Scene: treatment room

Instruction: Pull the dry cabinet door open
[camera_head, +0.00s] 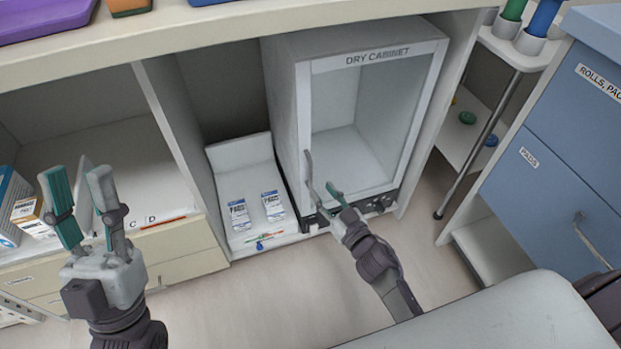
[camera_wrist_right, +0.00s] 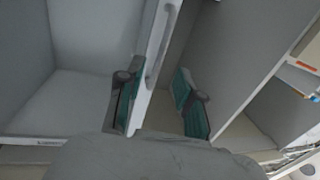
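The dry cabinet (camera_head: 295,85) is a white box with a glazed front, set in a bay under the counter. Its door (camera_head: 378,55), labelled DRY CABINET, looks closed against the body. A grey bar handle (camera_wrist_right: 161,45) runs along the door's left frame; it also shows in the head view (camera_head: 307,165). My right gripper (camera_head: 322,186) is at the lower end of this handle. In the right wrist view its fingers (camera_wrist_right: 153,90) are apart, one on each side of the door-frame edge; contact with the handle cannot be told. My left gripper (camera_head: 73,175) is open and empty, left of the cabinet.
A pale shelf unit (camera_head: 238,155) with two labelled packs (camera_head: 272,205) stands left of the cabinet. Blue drawers (camera_head: 550,130) and a trolley leg (camera_head: 480,145) are to the right. A light padded surface (camera_head: 490,320) fills the lower right. Floor (camera_head: 290,290) before the cabinet is clear.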

